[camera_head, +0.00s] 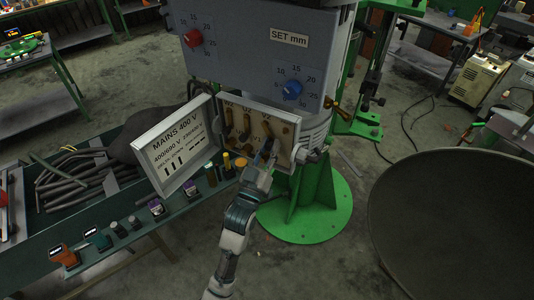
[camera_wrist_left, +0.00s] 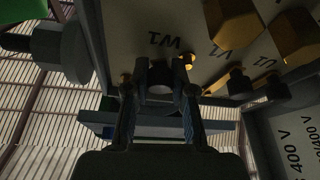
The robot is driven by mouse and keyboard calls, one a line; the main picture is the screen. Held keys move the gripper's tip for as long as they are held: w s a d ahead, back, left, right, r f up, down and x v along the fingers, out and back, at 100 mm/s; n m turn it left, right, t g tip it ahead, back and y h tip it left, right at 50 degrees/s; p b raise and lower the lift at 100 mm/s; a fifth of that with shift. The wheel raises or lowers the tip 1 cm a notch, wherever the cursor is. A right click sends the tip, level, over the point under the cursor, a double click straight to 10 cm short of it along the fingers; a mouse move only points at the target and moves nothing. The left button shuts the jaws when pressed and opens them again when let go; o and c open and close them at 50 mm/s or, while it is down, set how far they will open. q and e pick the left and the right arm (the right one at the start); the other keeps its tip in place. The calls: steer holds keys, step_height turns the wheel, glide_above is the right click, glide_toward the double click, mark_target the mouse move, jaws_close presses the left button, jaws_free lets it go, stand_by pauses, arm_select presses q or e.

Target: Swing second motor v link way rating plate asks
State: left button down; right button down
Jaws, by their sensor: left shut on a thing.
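The open motor terminal box (camera_head: 287,155) shows several brass links (camera_head: 246,121) on a tan board with lettered terminals. My left gripper (camera_head: 266,152) reaches into the lower right of the box. In the left wrist view its two fingers (camera_wrist_left: 160,98) are shut on a dark piece (camera_wrist_left: 160,76) below the W1 mark. Brass link ends (camera_wrist_left: 236,22) show to the right, by V1 and U1. My right gripper is out of view.
A grey panel with a red knob (camera_head: 193,37) and a blue knob (camera_head: 291,89) overhangs the box. A green bench (camera_head: 120,222) with small coloured blocks stands at the left. A large dark bowl (camera_head: 460,225) is at the right. A green round base (camera_head: 320,215) lies below.

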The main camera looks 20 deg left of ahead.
arm_select(q)
steer(key=shift+a+m+h, duration=0.2)
steer(key=shift+m+h, duration=0.1)
steer(key=shift+m, duration=0.4)
steer(key=shift+w+a+f+m+h, duration=0.1)
steer(key=shift+a+m+h, duration=0.1)
steer(key=shift+m+h, duration=0.25)
steer(key=m+h, duration=0.1)
steer(key=m, duration=0.1)
steer(key=a+m+h+p, duration=0.1)
steer(key=m, duration=0.1)
steer(key=shift+w+a+f+g+p, duration=0.2)
steer(key=shift+g+p, duration=0.1)
steer(key=shift+g, duration=0.1)
steer(key=shift+a+f+m+g+h, duration=0.15)
steer(key=shift+m+h, duration=0.1)
steer(key=shift+m, duration=0.3)
steer(key=shift+a+r+m+g+h, duration=0.1)
steer(key=shift+a+m+g+h, duration=0.1)
steer(key=shift+m, duration=0.3)
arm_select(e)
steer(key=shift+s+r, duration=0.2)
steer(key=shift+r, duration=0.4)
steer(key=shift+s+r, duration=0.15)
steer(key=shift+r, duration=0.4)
arm_select(q)
steer(key=shift+f+m, duration=0.1)
steer(key=shift+m, duration=0.2)
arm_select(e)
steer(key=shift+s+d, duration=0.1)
